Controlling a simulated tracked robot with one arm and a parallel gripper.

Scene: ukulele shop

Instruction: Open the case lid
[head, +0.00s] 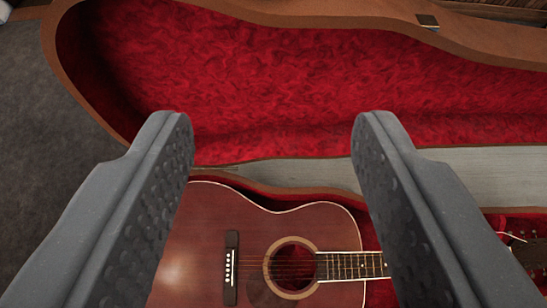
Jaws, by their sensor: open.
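The case lid (270,70) stands swung back at the top of the head view. Its red plush lining faces me, and its brown rim curves along the left and top. The case bottom (262,187) lies below it, with a brown edge and red lining. A reddish-brown ukulele (200,235) lies in it, with a round sound hole, a dark bridge and a neck running right. My gripper (273,140) is open and empty, its two grey fingers wide apart over the case. The fingers hide parts of the ukulele, the lid and the case.
A pale grey surface (490,172) shows between the lid and the case bottom on the right. Dark grey carpet (40,150) lies at the left and looks clear. A small latch (428,21) sits on the lid's rim at the top right.

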